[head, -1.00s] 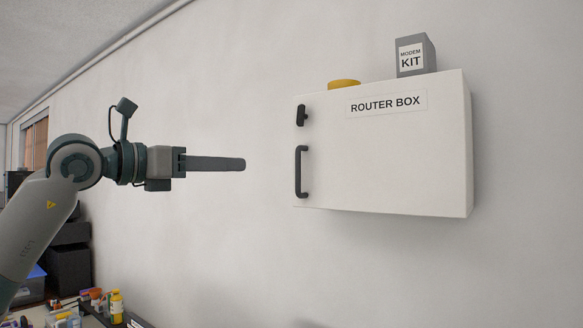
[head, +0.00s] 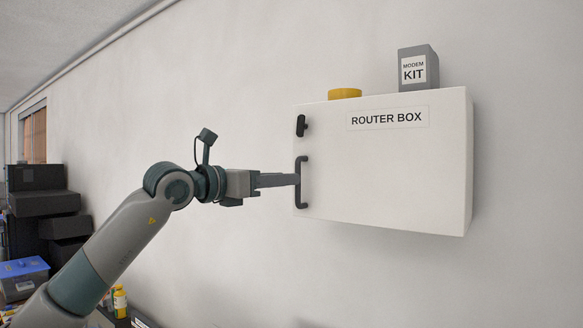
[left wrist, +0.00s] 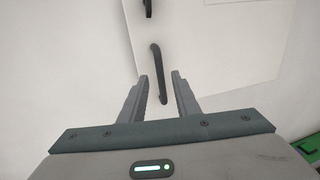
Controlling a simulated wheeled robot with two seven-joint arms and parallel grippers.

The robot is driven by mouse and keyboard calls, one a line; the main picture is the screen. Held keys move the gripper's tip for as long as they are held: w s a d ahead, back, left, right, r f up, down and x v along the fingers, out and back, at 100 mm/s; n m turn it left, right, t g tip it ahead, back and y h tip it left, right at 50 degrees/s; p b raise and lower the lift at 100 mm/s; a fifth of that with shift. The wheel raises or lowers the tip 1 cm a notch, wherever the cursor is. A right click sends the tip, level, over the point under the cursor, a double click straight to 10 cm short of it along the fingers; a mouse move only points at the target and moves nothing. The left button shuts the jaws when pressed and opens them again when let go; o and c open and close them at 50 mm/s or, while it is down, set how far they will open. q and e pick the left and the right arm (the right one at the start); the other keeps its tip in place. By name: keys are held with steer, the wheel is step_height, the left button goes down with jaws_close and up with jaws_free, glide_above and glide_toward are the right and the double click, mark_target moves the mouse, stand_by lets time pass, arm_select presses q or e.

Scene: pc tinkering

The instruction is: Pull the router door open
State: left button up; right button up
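The white router box (head: 395,170) is mounted on the wall, and its door front looks closed. A black vertical bar handle (head: 303,183) sits at the door's left edge, below a small black latch (head: 301,126). My left gripper (head: 296,180) reaches in from the left, with its fingertips at the bar handle. In the left wrist view my left gripper (left wrist: 162,85) is open, and the bar handle (left wrist: 159,72) shows between and just beyond its two fingers. I cannot tell whether the fingers touch it. My right gripper is not in view.
Black boxes (head: 44,203) and a blue-lidded bin (head: 23,278) are at the far left. The wall left of the door is clear.

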arm_select(q)
steer(key=shift+p+x, duration=0.7)
steer(key=shift+x, duration=1.15)
jaws_close()
